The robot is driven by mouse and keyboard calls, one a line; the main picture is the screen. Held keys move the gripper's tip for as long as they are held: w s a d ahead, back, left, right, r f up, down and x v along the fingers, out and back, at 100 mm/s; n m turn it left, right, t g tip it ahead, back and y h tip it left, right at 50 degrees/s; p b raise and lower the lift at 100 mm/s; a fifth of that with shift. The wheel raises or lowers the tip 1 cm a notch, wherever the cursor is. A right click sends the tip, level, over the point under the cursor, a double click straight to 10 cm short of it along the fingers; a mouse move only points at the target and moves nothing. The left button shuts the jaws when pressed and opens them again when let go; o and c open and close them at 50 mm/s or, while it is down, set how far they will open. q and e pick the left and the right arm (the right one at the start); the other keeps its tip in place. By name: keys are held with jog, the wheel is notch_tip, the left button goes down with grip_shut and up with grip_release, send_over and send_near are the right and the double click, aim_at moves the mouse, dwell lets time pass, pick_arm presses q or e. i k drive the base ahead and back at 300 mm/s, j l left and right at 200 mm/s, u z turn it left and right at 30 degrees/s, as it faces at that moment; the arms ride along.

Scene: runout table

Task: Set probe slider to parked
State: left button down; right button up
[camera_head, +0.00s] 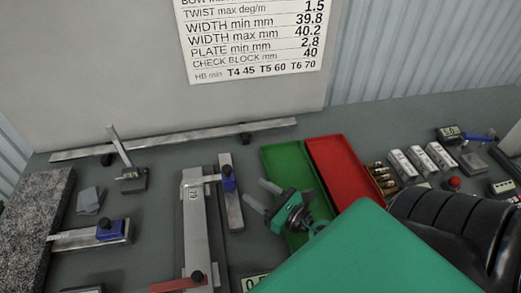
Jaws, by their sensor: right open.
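A blue slider block (229,183) sits near the far end of a short metal rail (234,214). A thin rod from it reaches left to a long grey bar fixture (193,237). A second blue block (105,233) with a dark knob sits on a metal bar at the left, its rod pointing to the granite block. No label shows which is the probe slider. My right gripper (262,195) is open and empty, its two grey fingers pointing left, just right of the short rail and apart from it. My left gripper is not in view.
A green tray (277,159) and a red tray (335,158) lie behind my right gripper. A granite block (32,215) stands at left, with small grey plates (90,200) beside it. A long straightedge lies at the back.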

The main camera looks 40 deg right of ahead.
aim_at(208, 180)
jog(key=k, duration=1.5)
